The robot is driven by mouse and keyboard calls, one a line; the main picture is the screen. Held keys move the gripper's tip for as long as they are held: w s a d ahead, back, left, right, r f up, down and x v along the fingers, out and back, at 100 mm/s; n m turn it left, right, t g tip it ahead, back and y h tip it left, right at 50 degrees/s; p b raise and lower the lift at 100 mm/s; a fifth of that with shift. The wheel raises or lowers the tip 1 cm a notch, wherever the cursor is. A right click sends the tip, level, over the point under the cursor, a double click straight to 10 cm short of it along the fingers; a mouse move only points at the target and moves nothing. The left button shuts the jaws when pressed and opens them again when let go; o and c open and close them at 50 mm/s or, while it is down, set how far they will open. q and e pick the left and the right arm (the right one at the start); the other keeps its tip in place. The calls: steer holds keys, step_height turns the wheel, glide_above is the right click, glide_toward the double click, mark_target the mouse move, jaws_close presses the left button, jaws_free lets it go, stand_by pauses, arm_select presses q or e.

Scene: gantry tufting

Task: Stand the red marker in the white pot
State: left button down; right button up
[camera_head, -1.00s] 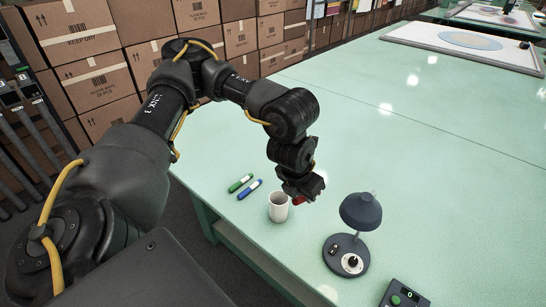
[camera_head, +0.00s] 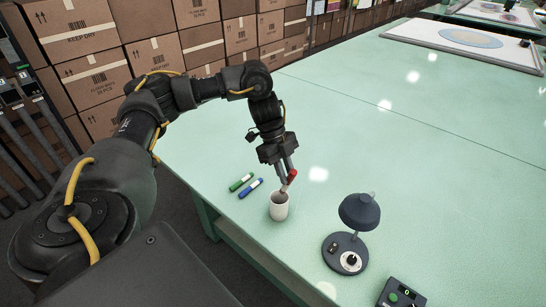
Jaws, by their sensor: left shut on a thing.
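The white pot (camera_head: 279,207) stands upright on the green table, near its left front edge. My left gripper (camera_head: 287,180) points down just above the pot and is shut on the red marker (camera_head: 292,175). The marker is tilted, with its red end up at the fingers and its lower part reaching down toward the pot's mouth. I cannot tell whether its lower tip is inside the rim. My right gripper is not in view.
A green marker (camera_head: 241,182) and a blue marker (camera_head: 251,188) lie left of the pot. A dark desk lamp (camera_head: 358,215) stands to the right, with a small control box (camera_head: 402,296) nearer the front. Stacked cardboard boxes (camera_head: 160,55) stand at the back left.

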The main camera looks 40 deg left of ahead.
arm_select(q)
steer(key=shift+w+a+r+n+t+h+p, duration=0.2)
steer(key=shift+a+n+t+h, duration=0.15)
steer(key=shift+a+n+t, duration=0.8)
steer(key=shift+w+a+r+n+t+h+p, duration=0.25)
steer(key=shift+a+n+t, duration=0.45)
steer(key=shift+n, duration=0.8)
steer(key=shift+w+a+r+n+t+h+p, duration=0.15)
steer(key=shift+a+n+t+h, duration=0.25)
steer(key=shift+a+n+t, duration=0.75)
steer(key=shift+d+f+g, duration=0.15)
steer(key=shift+d+g, duration=0.1)
steer(key=shift+g, duration=0.05)
step_height(320, 180, down, 11)
steer(key=b, duration=0.9)
steer(key=shift+b, duration=0.3)
steer(key=shift+s+f, duration=0.1)
